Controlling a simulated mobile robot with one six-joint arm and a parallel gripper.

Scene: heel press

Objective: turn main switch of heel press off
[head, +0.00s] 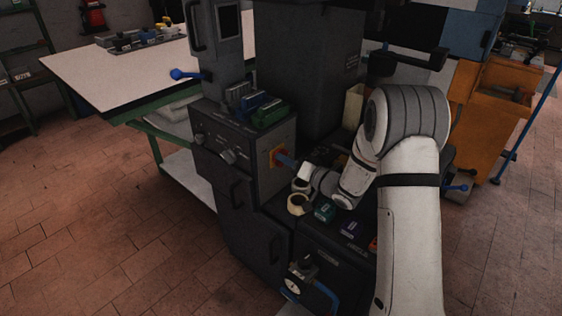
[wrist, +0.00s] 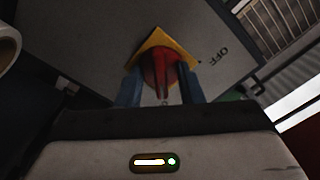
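The heel press (head: 245,165) is a dark grey machine in the middle of the head view. Its main switch (head: 277,157) is a red knob on a yellow plate on the right side of the control box. In the wrist view the red knob (wrist: 160,72) sits on a tilted yellow plate (wrist: 184,48), with the word OFF to its right. My gripper (wrist: 158,85) has its blue fingers on either side of the knob's handle. Whether they touch it cannot be told. In the head view my gripper (head: 287,162) reaches the switch from the right.
Tape rolls (head: 299,204) and small boxes (head: 325,212) lie on the press ledge below my gripper. Green and blue blocks (head: 268,112) sit on top of the control box. A white-topped table (head: 90,75) stands behind left. An orange cabinet (head: 480,130) is at right.

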